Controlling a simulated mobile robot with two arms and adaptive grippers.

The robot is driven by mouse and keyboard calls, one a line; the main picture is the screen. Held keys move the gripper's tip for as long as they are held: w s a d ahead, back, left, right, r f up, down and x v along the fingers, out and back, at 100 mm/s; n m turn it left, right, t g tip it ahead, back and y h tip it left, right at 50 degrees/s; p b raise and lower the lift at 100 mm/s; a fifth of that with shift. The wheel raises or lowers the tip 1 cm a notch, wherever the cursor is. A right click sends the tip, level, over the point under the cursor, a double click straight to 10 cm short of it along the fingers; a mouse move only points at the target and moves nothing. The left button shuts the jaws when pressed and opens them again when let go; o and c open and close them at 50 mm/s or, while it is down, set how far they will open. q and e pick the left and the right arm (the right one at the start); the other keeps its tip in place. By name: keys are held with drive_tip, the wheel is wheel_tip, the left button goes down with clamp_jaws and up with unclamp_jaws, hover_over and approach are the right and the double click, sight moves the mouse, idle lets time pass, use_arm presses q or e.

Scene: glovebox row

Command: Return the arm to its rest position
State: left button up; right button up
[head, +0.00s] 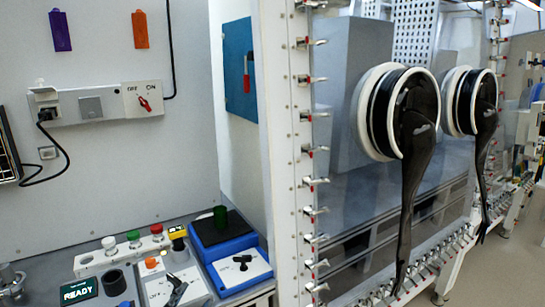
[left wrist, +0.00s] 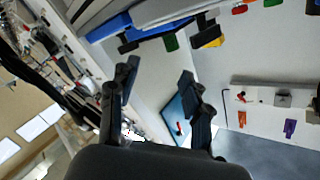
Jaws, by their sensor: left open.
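My left gripper (left wrist: 158,78) shows in the left wrist view with its two dark fingers spread apart and nothing between them. My right gripper is in neither view.
A wall switch box (head: 90,106) is behind.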

use_arm(q)
drive_tip(key=s+a+f+n+g+y, duration=0.1)
drive_tip(key=s+a+f+n+g, duration=0.1)
drive_tip(key=s+f+g, duration=0.35)
drive_tip(key=s+a+f+n+g+y, duration=0.1)
drive_tip(key=s+a+f+n+g, duration=0.15)
drive_tip(key=s+f, duration=0.45)
drive_tip(key=s+f+n+g, duration=0.2)
drive_tip(key=s+f+g, duration=0.4)
drive_tip(key=s, duration=0.7)
wheel_tip(320, 180, down, 30)
drive_tip(key=s+r, duration=0.1)
drive_tip(key=s, duration=0.2)
drive_tip(key=s+a+f+g, duration=0.2)
drive_tip(key=s+f, duration=1.3)
drive_tip(key=shift+s+a+h, duration=0.3)
drive_tip(key=shift+s, duration=0.05)
idle(2.1)
